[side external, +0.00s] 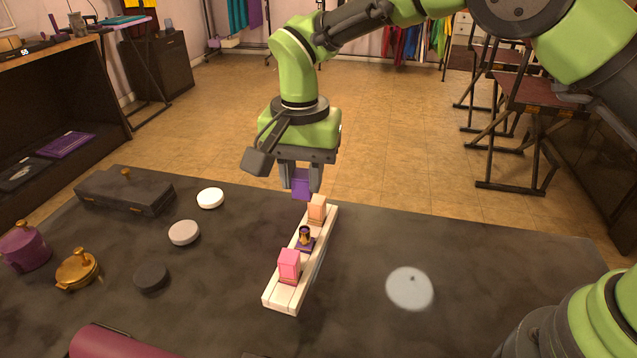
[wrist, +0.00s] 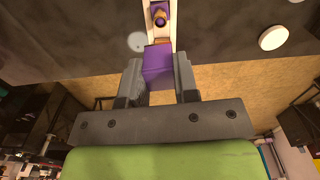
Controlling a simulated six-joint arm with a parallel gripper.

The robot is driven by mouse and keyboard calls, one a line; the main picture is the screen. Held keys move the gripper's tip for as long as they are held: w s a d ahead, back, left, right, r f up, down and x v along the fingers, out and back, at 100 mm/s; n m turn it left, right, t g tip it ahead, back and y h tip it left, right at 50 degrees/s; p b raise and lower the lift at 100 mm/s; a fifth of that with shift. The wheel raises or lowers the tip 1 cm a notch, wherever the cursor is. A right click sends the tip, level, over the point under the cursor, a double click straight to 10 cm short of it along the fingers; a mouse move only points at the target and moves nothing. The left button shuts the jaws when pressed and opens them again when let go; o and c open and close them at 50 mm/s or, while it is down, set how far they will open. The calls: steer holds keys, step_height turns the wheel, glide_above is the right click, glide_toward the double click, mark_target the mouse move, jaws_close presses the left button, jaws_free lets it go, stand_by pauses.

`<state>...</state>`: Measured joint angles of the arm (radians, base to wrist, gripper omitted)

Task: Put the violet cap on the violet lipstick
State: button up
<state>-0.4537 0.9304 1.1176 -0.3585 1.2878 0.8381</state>
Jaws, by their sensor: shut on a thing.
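My gripper (side external: 302,183) is shut on the violet cap (side external: 301,188) and holds it in the air, above and behind the far end of a white rack. In the wrist view the cap (wrist: 158,64) sits between the two fingers. The violet lipstick (side external: 305,236) stands uncapped and upright in the middle of the rack (side external: 283,295), with a dark violet base and a gold collar. It also shows in the wrist view (wrist: 160,17), beyond the cap and apart from it. A peach capped lipstick (side external: 317,208) and a pink one (side external: 289,265) stand on either side of it.
The dark table (side external: 370,325) holds white discs (side external: 210,198), a dark disc (side external: 151,277), a gold pot (side external: 77,268), a purple pot (side external: 25,248) and a dark box (side external: 125,192) at left. A pale round spot (side external: 410,288) lies at right, where the tabletop is mostly free.

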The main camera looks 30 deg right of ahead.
steer(key=shift+f, duration=0.1)
stand_by(0.3)
glide_above(304, 229)
steer(key=shift+f, duration=2.8)
steer(key=shift+f, duration=2)
steer(key=o, duration=1)
step_height(304, 229, up, 10)
steer(key=shift+f, duration=0.1)
